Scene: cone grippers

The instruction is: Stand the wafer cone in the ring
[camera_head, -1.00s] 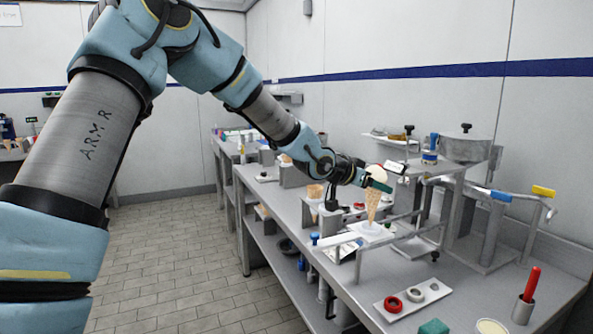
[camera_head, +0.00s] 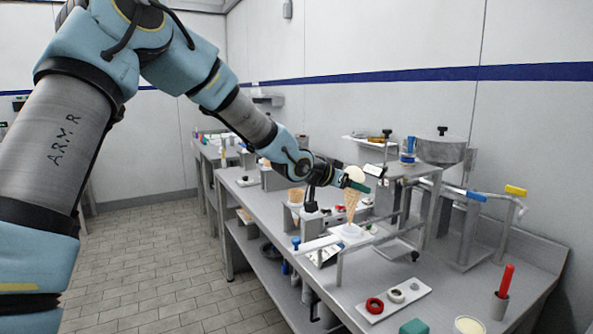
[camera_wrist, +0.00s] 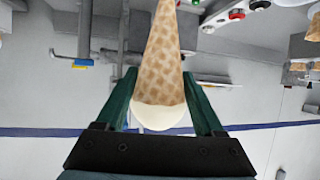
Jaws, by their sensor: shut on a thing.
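The wafer cone (camera_head: 352,203), tan with a cream-white scoop on top, is upright, tip down, at the middle of the bench. My gripper (camera_head: 356,187) is shut on it just below the scoop. In the wrist view, my gripper's green fingers (camera_wrist: 161,98) lie on either side of the cone (camera_wrist: 163,60), which is seen from its wide end. The cone's tip is just above or at a small white base (camera_head: 349,233) on the bench. I cannot make out the ring there, nor whether the tip is inside it.
Another cone (camera_head: 296,196) stands in a holder to the left. A metal rail (camera_head: 375,238) runs close to the right of the held cone. A white tray with red and grey rings (camera_head: 392,299) lies nearer. A metal stand and pot (camera_head: 447,150) are behind right.

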